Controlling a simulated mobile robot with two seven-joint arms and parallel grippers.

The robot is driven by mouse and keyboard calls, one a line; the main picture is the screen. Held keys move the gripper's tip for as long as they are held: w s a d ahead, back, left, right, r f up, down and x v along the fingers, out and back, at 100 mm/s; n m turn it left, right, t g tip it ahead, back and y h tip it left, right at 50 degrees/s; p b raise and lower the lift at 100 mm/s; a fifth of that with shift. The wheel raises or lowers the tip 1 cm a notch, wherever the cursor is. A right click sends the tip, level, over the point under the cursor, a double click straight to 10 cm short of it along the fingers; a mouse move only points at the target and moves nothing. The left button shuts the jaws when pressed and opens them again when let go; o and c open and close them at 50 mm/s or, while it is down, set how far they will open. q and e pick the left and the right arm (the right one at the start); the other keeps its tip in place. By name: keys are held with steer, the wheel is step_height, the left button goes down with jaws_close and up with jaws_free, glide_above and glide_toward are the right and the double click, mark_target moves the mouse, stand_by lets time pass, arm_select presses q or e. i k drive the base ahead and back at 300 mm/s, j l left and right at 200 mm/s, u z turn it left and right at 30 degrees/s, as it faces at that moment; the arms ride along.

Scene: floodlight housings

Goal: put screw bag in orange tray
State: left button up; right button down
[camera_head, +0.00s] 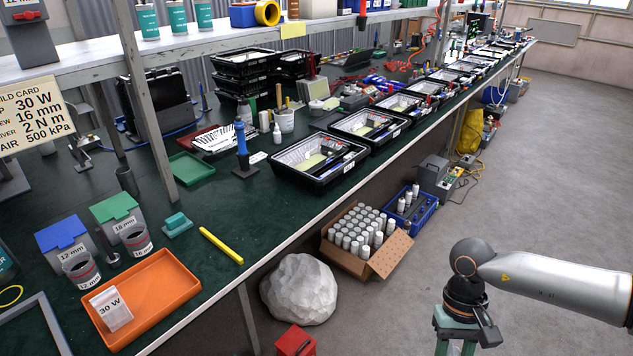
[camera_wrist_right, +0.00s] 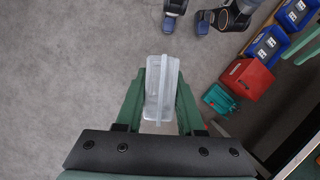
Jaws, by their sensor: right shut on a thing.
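The orange tray (camera_head: 165,291) lies on the green bench top at the lower left of the head view. A small clear packet marked "30 W" (camera_head: 110,309) is in its left end. My right gripper (camera_head: 456,343) is over the floor at the lower right, well to the right of the bench, and its lower end is cut off by the frame. In the right wrist view my right gripper (camera_wrist_right: 164,80) is shut on a clear, pale bag (camera_wrist_right: 160,95), held between its green fingers. The bag's contents cannot be made out. My left gripper is not in view.
A yellow marker (camera_head: 221,245) and labelled cups (camera_head: 81,269) are near the tray. A bench leg and shelf post (camera_head: 150,110) stand along the bench. A grey boulder (camera_head: 299,290), a red box (camera_head: 295,341) and a carton of canisters (camera_head: 367,240) are on the floor beside the bench.

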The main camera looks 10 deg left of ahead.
mark_target(149, 303)
steer(key=i+u, duration=0.1)
steer(key=u, duration=0.3)
steer(key=i+u, duration=0.1)
steer(key=u, duration=0.3)
steer(key=i+l+u, duration=0.1)
steer(key=u, duration=0.3)
steer(key=i+u, duration=0.15)
steer(key=u, duration=0.25)
steer(key=i+l+u, duration=0.1)
steer(key=u, duration=0.25)
steer(key=i+l+u, duration=0.15)
steer(key=u, duration=0.25)
steer(key=l+u, duration=0.35)
steer(key=i+j, duration=0.05)
steer(key=j, duration=0.05)
